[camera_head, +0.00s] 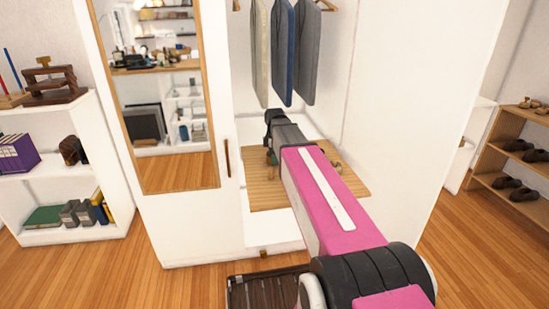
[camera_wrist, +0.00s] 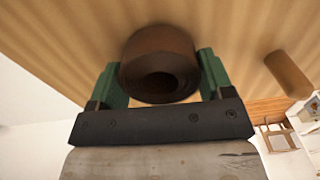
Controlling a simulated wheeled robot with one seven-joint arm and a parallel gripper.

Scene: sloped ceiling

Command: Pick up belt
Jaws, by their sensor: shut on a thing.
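The belt (camera_wrist: 158,62) is a dark brown rolled coil in the wrist view. It sits between the two green fingers of my gripper (camera_wrist: 158,78), which are shut on its sides. The wooden shelf board (camera_wrist: 60,40) shows close behind the coil; I cannot tell whether the coil touches it. In the head view my arm reaches into the open wardrobe, over the wooden board (camera_head: 268,196). There my gripper (camera_head: 272,152) is small and mostly hidden by my arm, and the held belt cannot be made out.
A second brown roll (camera_wrist: 288,74) lies on the board to the right in the wrist view. Clothes (camera_head: 283,52) hang above my arm. The mirrored wardrobe door (camera_head: 228,200) stands at left and a white side panel (camera_head: 420,110) at right. A shoe rack (camera_head: 510,165) is far right.

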